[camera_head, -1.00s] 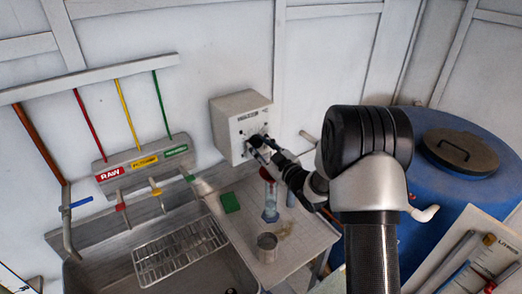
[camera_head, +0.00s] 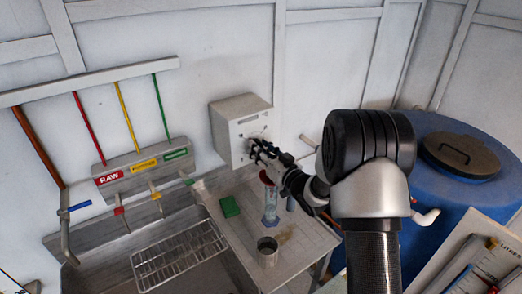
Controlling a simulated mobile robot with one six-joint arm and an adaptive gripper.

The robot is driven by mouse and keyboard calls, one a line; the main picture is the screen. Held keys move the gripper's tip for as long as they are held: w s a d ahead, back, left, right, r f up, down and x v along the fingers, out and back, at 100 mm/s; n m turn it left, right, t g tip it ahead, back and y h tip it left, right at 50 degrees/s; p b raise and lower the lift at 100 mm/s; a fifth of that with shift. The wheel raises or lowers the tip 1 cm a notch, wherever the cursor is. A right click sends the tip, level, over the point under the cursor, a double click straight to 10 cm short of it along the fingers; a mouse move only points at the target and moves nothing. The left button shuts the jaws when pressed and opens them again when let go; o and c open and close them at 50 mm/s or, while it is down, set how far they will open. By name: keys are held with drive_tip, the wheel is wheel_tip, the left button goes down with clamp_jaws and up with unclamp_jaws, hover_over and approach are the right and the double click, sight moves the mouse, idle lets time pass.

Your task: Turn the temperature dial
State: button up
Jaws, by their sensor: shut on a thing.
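The white control box (camera_head: 239,128) is fixed to the wall, with its dial face turned toward the right front. My gripper (camera_head: 257,146) is at the lower part of that face, its dark fingers closed on the temperature dial. The dial itself is hidden behind the fingers, so its pointer setting cannot be read. My arm reaches in from the right.
A blue-tinted cylinder (camera_head: 271,205) with a red top stands close below my gripper on the counter (camera_head: 305,240). A metal cup (camera_head: 267,252) and a green block (camera_head: 229,206) are nearby. A sink with a wire rack (camera_head: 180,256) lies left, a blue barrel (camera_head: 440,235) right.

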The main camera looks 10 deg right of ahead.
drive_tip(key=shift+m, duration=0.3)
drive_tip(key=o, duration=1.1)
drive_tip(key=v, duration=1.2)
